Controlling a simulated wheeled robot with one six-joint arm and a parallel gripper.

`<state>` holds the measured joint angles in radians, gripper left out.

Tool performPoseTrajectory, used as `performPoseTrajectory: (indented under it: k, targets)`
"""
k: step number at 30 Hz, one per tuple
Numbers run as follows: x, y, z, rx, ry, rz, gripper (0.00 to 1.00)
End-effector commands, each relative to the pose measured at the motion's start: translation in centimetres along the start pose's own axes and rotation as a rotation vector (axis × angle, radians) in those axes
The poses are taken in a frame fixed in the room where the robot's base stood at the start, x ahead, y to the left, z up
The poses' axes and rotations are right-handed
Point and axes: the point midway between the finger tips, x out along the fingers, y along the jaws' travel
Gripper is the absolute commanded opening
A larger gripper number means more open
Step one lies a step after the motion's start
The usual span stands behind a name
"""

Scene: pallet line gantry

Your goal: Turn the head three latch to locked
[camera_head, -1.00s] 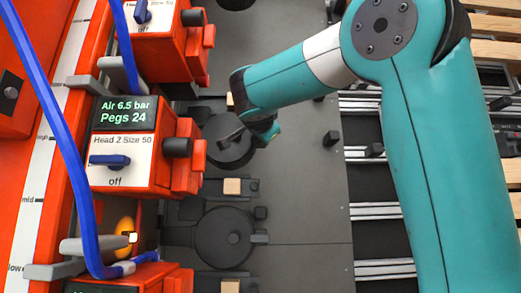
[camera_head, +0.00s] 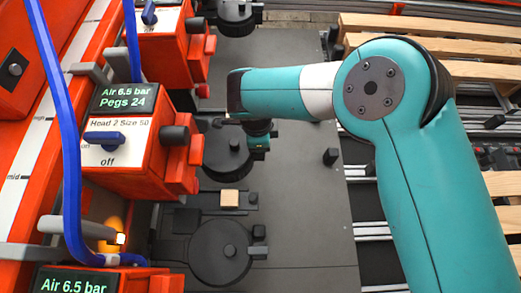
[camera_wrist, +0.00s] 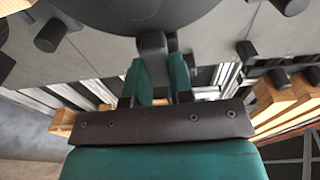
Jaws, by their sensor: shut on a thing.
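My gripper (camera_head: 258,143) is beside the right edge of the middle dark round disc (camera_head: 225,155) in the head view. In the wrist view my gripper (camera_wrist: 157,75) has its two teal fingers on either side of a dark tab (camera_wrist: 152,45), which juts from the rim of a large dark disc (camera_wrist: 135,12). The fingers are shut on this tab. My wrist hides part of the tab and disc in the head view. No label for head three is readable, so I cannot tell from lettering which head this disc belongs to.
Blue hoses (camera_head: 62,130) hang at left. Wooden pallets (camera_head: 430,30) and rails lie right.

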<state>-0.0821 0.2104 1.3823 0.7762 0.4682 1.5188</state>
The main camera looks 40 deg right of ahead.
Motion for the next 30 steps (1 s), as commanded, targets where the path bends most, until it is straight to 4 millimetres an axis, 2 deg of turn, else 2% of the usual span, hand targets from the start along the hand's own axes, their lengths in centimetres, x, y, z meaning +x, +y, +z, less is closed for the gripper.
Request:
performPoseTrajectory:
  k: [17, 18, 21, 30]
  targets:
    - [0.04, 0.15, 0.02, 0.036, 0.001, 0.007, 0.0]
    - [0.04, 0.15, 0.02, 0.036, 0.001, 0.007, 0.24]
    - [0.04, 0.14, 0.02, 0.035, 0.001, 0.007, 0.47]
    - [-0.12, 0.05, 0.02, 0.034, 0.0, 0.004, 0.47]
